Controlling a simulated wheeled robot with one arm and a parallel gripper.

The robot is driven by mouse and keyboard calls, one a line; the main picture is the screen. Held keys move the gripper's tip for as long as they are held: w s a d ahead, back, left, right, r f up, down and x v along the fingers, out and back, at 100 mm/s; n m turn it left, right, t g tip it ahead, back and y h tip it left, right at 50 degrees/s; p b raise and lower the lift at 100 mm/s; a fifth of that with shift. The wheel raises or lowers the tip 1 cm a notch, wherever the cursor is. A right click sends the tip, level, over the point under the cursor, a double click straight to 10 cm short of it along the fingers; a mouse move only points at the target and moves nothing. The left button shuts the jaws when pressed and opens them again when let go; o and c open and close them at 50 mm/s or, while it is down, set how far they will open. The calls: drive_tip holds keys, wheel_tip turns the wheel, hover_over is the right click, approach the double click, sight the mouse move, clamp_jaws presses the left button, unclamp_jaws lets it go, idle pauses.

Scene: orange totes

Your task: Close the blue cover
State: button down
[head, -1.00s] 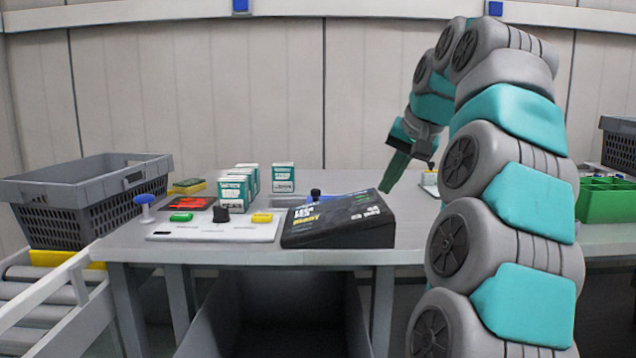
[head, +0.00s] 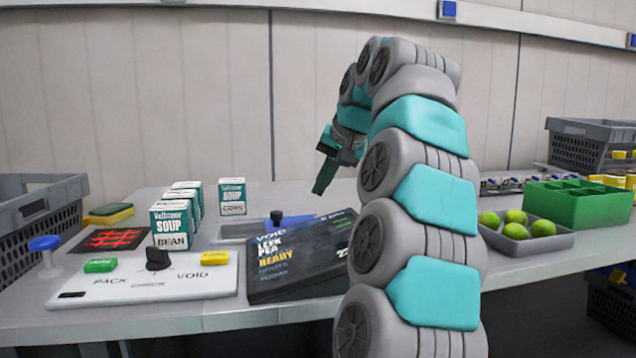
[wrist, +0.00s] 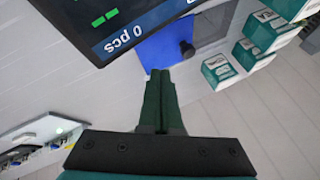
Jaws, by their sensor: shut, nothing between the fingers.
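The blue cover (head: 326,215) lies low on the table behind the black display box, which hides part of it in the head view. A dark knob (head: 276,217) stands at its left end, beside a grey recessed area (head: 238,230). In the wrist view the blue cover (wrist: 166,50) shows just beyond my fingertips, with the knob (wrist: 187,48) at its edge. My gripper (head: 318,190) is shut and empty, pointing down above the table near the right end of the cover. In the wrist view my gripper (wrist: 158,76) overlaps the cover's near edge; I cannot tell whether they touch.
The black display box (head: 300,262) stands in front of the cover. Several soup cartons (head: 172,224) stand left of the recess. A white button panel (head: 140,280) lies front left. A tray of green balls (head: 520,250) and a green divided box (head: 575,208) are right.

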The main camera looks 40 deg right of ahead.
drive_tip(key=x, duration=0.7)
drive_tip(key=shift+w+f, duration=0.15)
drive_tip(key=shift+f, duration=0.2)
drive_tip(key=shift+w+a+r, duration=0.1)
drive_tip(key=shift+w+a, duration=0.7)
drive_tip(key=shift+w, duration=0.2)
drive_tip(key=shift+w+a+p, duration=0.3)
drive_tip(key=shift+w+a, duration=0.1)
drive_tip(key=shift+w, duration=0.2)
drive_tip(key=w+a, duration=0.5)
drive_tip(key=a, duration=0.6)
drive_tip(key=shift+p, duration=0.3)
drive_tip(key=shift+w, duration=0.15)
drive_tip(key=s+d+r, duration=0.2)
drive_tip(key=s+r, duration=0.6)
drive_tip(key=s, duration=0.1)
drive_tip(key=shift+d+b, duration=0.35)
